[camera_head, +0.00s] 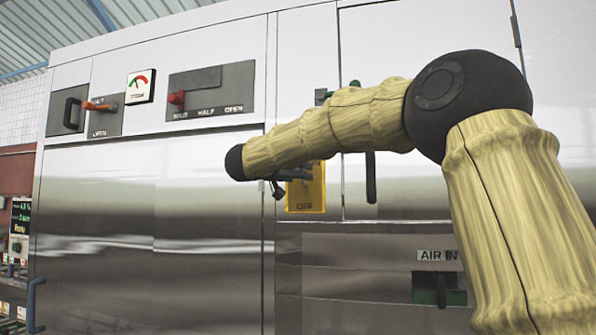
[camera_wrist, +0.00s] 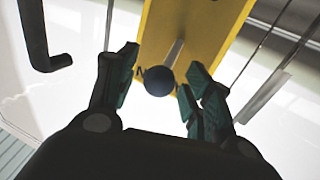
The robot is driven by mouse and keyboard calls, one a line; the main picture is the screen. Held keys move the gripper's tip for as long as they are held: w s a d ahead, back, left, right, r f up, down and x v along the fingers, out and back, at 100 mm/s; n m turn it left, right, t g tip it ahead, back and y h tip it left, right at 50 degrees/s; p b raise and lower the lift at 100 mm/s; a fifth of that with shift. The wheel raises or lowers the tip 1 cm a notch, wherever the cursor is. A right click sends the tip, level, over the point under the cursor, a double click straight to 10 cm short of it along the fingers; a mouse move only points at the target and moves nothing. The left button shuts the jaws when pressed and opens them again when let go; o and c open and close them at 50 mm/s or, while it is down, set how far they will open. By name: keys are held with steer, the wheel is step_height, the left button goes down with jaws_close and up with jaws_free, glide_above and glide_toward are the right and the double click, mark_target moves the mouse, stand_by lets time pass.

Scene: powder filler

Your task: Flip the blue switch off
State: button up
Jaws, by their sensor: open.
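A yellow switch plate (camera_head: 306,197) marked OFF is on the machine front, partly covered by my arm and gripper in the head view. In the wrist view the yellow plate (camera_wrist: 197,27) fills the top middle. A switch lever with a dark blue ball knob (camera_wrist: 159,80) stands out from it on a grey shaft. My gripper (camera_wrist: 162,76) is open, with one finger on each side of the knob. The knob is between the fingertips; I cannot tell whether either touches it. In the head view my gripper (camera_head: 280,187) is small and partly hidden in front of the plate.
A red-knobbed selector (camera_head: 177,98), an orange lever (camera_head: 107,106) and a gauge (camera_head: 141,86) are at upper left. A green AIR IN valve (camera_head: 438,290) is lower right. The left door (camera_head: 150,240) is flat and clear.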

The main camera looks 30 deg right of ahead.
steer(key=shift+w+d, duration=0.15)
steer(key=shift+d, duration=0.25)
jaws_close()
